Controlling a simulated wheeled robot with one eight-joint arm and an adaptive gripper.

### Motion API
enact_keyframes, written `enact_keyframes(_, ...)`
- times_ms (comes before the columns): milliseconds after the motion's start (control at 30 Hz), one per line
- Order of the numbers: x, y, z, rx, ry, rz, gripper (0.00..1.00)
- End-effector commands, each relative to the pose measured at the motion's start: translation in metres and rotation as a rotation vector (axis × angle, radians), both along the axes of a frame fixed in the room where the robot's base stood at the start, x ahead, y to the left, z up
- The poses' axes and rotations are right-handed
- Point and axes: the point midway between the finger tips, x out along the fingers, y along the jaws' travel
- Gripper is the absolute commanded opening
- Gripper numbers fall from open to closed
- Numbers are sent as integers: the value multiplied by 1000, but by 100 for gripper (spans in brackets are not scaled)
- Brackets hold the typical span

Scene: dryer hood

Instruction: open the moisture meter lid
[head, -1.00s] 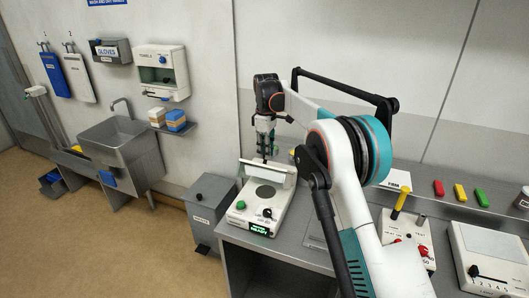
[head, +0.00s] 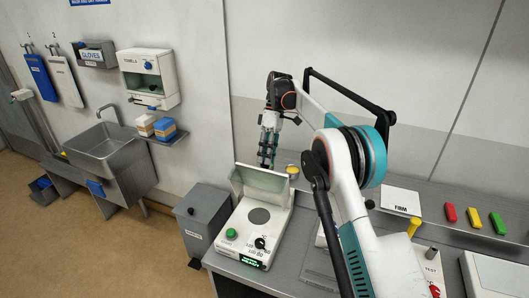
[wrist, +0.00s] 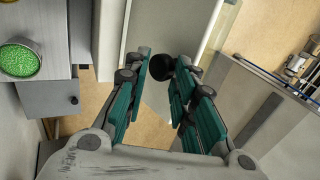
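The white moisture meter (head: 244,226) stands at the left end of the bench. It has a round grey plate, a green button, a black knob and a lit green display. Its lid (head: 262,180) is raised at the back edge, so the plate is uncovered. My gripper (head: 266,160) is just behind and above the lid, pointing down, its tips partly hidden by the lid. In the wrist view the teal fingers of my gripper (wrist: 162,95) are apart with nothing held between them. A black round knob (wrist: 162,67) shows near the right fingertip; whether they touch is unclear.
A grey bin (head: 203,222) stands on the floor left of the bench. A yellow-rimmed dish (head: 292,170) sits behind the meter, close to my gripper. Red (head: 450,212), yellow (head: 473,217) and green blocks (head: 498,223) lie on the rear ledge at right.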

Motion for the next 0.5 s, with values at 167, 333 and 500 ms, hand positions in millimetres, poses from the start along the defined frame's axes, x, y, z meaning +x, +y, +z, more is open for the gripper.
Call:
enact_keyframes(167, 8, -8, -24, -13, -20, -14, 10)
enact_keyframes(333, 8, -8, -23, -13, -20, -14, 26)
enact_keyframes(500, 8, -8, -22, -13, -20, -13, 28)
